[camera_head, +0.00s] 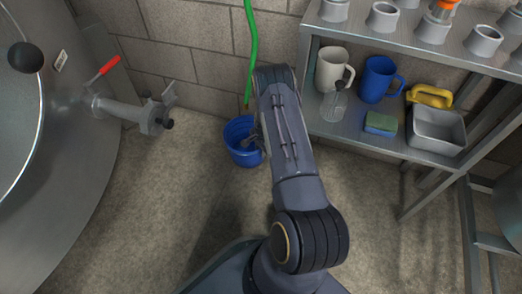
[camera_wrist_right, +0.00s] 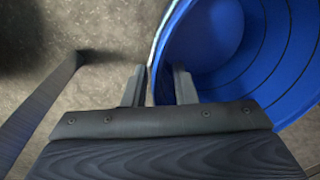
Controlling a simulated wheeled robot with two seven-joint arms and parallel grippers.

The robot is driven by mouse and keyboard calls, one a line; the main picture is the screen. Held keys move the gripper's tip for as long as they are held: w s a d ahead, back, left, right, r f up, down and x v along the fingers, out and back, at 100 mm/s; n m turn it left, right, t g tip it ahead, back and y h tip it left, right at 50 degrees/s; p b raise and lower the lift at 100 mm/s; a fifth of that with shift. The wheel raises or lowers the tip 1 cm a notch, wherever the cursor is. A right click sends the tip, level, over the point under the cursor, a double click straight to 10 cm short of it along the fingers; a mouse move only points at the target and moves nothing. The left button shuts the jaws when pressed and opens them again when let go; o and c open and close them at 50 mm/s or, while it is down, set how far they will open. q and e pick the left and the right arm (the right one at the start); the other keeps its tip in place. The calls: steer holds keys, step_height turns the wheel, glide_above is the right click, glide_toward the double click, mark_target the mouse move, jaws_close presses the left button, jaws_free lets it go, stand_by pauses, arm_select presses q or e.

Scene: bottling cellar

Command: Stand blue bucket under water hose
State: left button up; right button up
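The blue bucket (camera_head: 233,146) is upright near the brick wall in the head view, with its right part hidden behind my right arm. The green water hose (camera_head: 250,45) hangs down the wall, and its brownish end shows just above the bucket's back rim in the picture. I cannot tell how far apart they are in depth. My right gripper (camera_head: 254,138) is at the bucket's right side. In the right wrist view the two fingers (camera_wrist_right: 159,88) stand apart, with the bucket's rim (camera_wrist_right: 155,45) between them. My left gripper is out of view.
A metal shelf (camera_head: 345,130) at the right holds a white mug, a blue mug (camera_head: 378,80), a whisk, a sponge and a grey tub. A large steel tank (camera_head: 60,150) with a valve (camera_head: 150,118) stands at the left. The floor between is clear.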

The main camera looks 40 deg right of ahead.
steer(key=a+r+n+t+p, duration=0.1)
steer(key=a+r+p, duration=0.1)
steer(key=r, duration=0.9)
steer(key=a+r+n+p, duration=0.1)
steer(key=r+p, duration=0.2)
steer(key=r, duration=0.8)
steer(key=s+a+r+n+t+y, duration=0.1)
steer(key=s+a+r+n, duration=0.1)
steer(key=a+r, duration=0.45)
steer(key=s+a+r+n+t+y, duration=0.1)
steer(key=a+r+n, duration=0.15)
steer(key=r, duration=0.75)
steer(key=s+a+r+n+y, duration=0.2)
steer(key=s+a+r+n, duration=0.3)
steer(key=s+a+r, duration=0.45)
steer(key=s+a+n+t, duration=0.1)
steer(key=s+a+n, duration=0.4)
steer(key=s, duration=0.6)
steer(key=shift+s+a, duration=0.15)
steer(key=shift+a, duration=0.15)
steer(key=shift+r+n, duration=0.1)
steer(key=shift+n, duration=0.15)
